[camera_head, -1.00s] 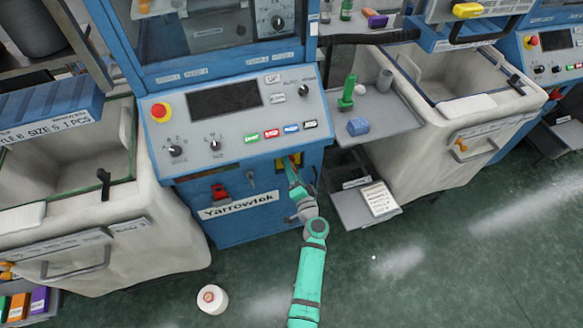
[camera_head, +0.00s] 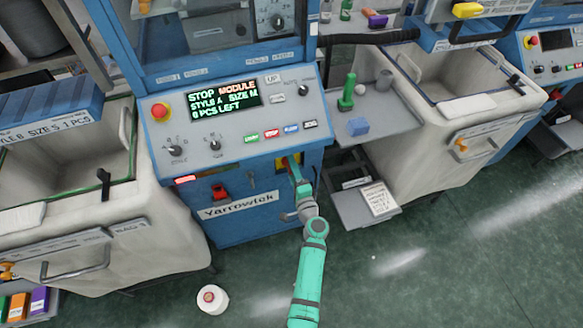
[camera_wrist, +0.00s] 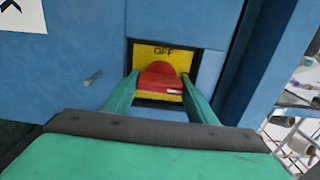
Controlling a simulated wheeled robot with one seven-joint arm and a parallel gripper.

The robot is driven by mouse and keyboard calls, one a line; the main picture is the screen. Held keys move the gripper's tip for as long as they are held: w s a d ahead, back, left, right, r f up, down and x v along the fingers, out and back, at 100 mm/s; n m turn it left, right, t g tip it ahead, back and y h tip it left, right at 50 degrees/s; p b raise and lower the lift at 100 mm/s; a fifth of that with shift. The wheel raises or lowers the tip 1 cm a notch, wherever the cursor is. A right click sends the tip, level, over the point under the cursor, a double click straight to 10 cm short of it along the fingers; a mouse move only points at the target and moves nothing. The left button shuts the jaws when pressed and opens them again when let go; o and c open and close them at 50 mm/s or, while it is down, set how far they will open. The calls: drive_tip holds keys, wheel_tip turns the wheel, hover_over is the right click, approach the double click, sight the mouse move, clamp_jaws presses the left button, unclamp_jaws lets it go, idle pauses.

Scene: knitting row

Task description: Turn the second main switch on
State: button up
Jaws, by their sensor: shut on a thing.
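The main switch is a red knob (camera_wrist: 160,80) on a yellow plate marked OFF (camera_wrist: 150,51), on the blue front of the middle machine. In the wrist view my gripper (camera_wrist: 160,88) has one finger on each side of the knob and is shut on it. In the head view my gripper (camera_head: 292,164) reaches the machine's front below the control panel, and the yellow plate (camera_head: 282,163) shows only partly beside it.
A red emergency button (camera_head: 160,111) sits on the panel's left. A red part (camera_head: 220,193) sticks out lower on the front. A side shelf (camera_head: 385,125) holds a green item and a blue block. A white cone (camera_head: 212,299) stands on the floor.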

drive_tip(key=o, duration=0.8)
drive_tip(key=shift+s, duration=0.15)
drive_tip(key=v, duration=1)
drive_tip(key=shift+s+d, duration=0.15)
drive_tip(key=shift+s, duration=0.1)
